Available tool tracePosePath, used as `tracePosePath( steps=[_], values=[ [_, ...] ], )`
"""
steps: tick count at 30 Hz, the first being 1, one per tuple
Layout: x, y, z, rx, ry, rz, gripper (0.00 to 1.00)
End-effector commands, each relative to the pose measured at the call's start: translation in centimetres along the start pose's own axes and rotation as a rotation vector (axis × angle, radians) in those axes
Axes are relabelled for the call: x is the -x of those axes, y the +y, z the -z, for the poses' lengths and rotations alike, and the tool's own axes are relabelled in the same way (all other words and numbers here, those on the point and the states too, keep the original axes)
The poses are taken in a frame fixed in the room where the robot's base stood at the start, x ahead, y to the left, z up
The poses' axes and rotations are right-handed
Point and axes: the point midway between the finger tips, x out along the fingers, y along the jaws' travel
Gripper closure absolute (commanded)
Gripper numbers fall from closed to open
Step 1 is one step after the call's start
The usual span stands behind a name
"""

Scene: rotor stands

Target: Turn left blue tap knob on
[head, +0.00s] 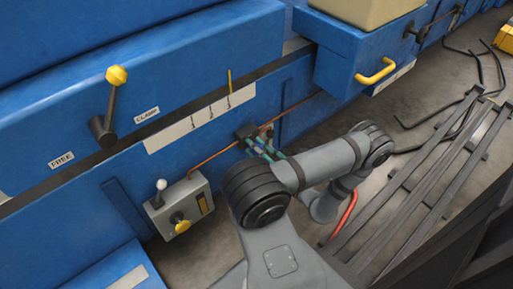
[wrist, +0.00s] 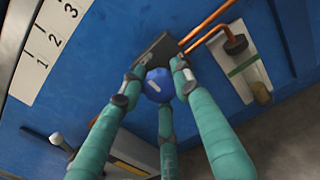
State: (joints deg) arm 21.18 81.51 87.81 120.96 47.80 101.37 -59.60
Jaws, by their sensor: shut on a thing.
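The blue tap knob (wrist: 158,86) sits in front of a dark block on the blue panel, in the middle of the wrist view. My gripper (wrist: 156,78) has three teal fingers, which close around the knob. Two fingers come up on either side of it and one comes from below. In the head view my gripper (head: 257,146) is against the blue panel at the dark block (head: 245,131). The knob is mostly hidden there by the fingers.
A grey box (head: 180,208) with a yellow knob stands left. A yellow-tipped lever (head: 116,76) is upper left. Metal frames (head: 430,175) lie on the floor right.

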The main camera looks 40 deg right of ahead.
Motion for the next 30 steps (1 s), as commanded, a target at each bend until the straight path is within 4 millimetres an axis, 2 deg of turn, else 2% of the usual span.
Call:
tracePosePath(
  steps=[3, 14, 20, 30],
  values=[
    [0.02, -0.05, -0.03, 0.0, 0.0, 0.001, 0.95],
    [0.05, -0.1, -0.21, -0.063, -0.001, 0.003, 0.95],
    [0.05, -0.11, -0.34, -0.193, -0.001, 0.003, 0.95],
    [0.05, -0.12, -0.32, -0.509, -0.002, 0.003, 0.95]
  ],
)
